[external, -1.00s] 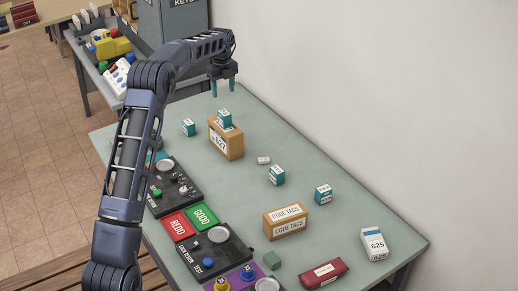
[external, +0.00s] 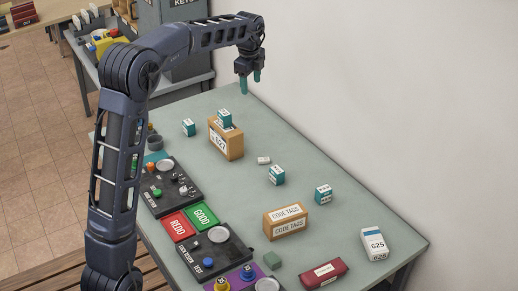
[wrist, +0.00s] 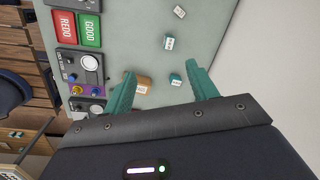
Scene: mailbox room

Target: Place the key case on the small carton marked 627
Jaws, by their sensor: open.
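The carton marked 627 (external: 232,147) is a small brown box standing upright on the table. A teal box with a white label (external: 225,118) shows at its top; I cannot tell whether it rests there or stands behind. A dark red case with a white label (external: 322,273), seemingly the key case, lies at the table's near right edge. My gripper (external: 250,84) is open and empty, high over the far part of the table, beyond the carton and far from the red case. In the wrist view its teal fingers (wrist: 160,70) are apart; no red case shows between them.
A brown CODE TAGS box (external: 286,222), several teal boxes such as one at the middle (external: 277,175), and a white 625 box (external: 375,244) stand about the table. Control panels and REDO (external: 179,226) and GOOD pads line the left. A wall runs along the right.

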